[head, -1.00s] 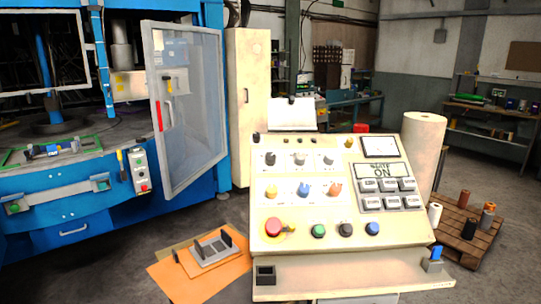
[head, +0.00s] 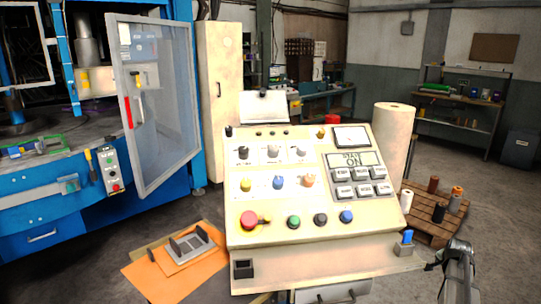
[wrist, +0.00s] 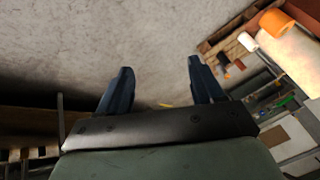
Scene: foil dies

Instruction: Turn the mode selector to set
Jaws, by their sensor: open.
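The control console (head: 290,262) stands in the middle of the head view with a sloped cream panel. Its upper row holds a black knob (head: 243,152) and two grey knobs (head: 273,151). Below are a yellow knob (head: 245,184), a blue knob (head: 278,182) and an orange knob (head: 308,180). The labels are too small to read, so I cannot tell which is the mode selector. My gripper is at the lower right of the head view, apart from the console. In the wrist view my gripper (wrist: 157,85) is open and empty, its dark fingers spread.
A red button (head: 249,220) and several coloured buttons line the panel's lower edge. A display reads "ON" (head: 352,159) above grey keys. The press door (head: 160,110) stands open at left. A pallet with spools (head: 440,210) and a large roll (head: 393,140) stand at right.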

